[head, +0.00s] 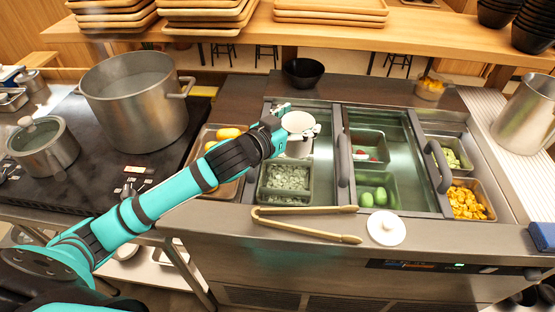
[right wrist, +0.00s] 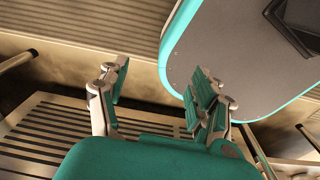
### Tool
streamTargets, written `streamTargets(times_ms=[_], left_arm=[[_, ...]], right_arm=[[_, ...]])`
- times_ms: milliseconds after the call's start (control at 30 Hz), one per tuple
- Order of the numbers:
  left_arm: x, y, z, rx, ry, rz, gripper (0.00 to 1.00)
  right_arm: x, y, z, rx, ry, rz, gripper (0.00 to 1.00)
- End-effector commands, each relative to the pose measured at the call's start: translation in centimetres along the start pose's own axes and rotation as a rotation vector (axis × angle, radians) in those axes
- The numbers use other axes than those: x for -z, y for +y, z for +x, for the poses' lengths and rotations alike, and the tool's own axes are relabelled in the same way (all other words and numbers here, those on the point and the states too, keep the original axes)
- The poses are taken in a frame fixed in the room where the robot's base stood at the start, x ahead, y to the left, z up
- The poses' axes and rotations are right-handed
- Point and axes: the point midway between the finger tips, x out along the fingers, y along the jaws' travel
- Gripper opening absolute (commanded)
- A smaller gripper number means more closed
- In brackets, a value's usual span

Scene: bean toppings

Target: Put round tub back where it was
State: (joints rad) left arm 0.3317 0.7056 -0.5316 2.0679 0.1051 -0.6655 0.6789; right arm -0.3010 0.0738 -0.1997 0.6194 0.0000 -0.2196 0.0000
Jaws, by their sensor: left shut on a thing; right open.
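The round tub (head: 298,121) is pale with a round white top, seen in the head view at the left part of the topping counter. My left gripper (head: 297,128) is shut on it, with fingers around its sides. The tub is over the back left compartment, behind a bin of chopped pale topping (head: 287,178). I cannot tell whether its base touches anything. My right gripper (right wrist: 158,95) shows only in the right wrist view, open and empty, low by a slatted shelf (right wrist: 40,130).
A white round lid (head: 386,228) and wooden tongs (head: 305,211) lie on the counter's front edge. Glass covers with handles (head: 342,160) flank the bins. A large pot (head: 135,100) and lidded pot (head: 42,145) stand left. A black bowl (head: 304,72) stands behind the counter.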

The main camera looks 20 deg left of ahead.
Motion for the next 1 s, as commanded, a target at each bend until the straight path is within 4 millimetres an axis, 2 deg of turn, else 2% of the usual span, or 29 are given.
streamTargets(times_ms=[33,200,367,600,1000], left_arm=[[-1.2,0.1,0.2,0.000,-0.007,-0.001,0.35],[-4.0,0.1,0.7,0.000,-0.005,-0.001,0.35],[-5.1,0.1,1.0,0.001,-0.003,-0.001,0.35],[-8.1,0.1,1.6,0.000,-0.004,-0.001,0.35],[-8.8,0.1,1.7,0.000,-0.002,0.000,0.35]], right_arm=[[0.0,0.2,-0.1,-0.003,0.000,0.000,0.65],[0.0,0.9,-0.2,-0.011,0.000,0.000,0.65],[-0.1,1.2,-0.2,-0.014,-0.001,-0.002,0.65],[0.0,1.0,-0.3,-0.012,0.000,-0.004,0.65],[0.2,-0.2,0.0,0.002,0.002,-0.002,0.65]])
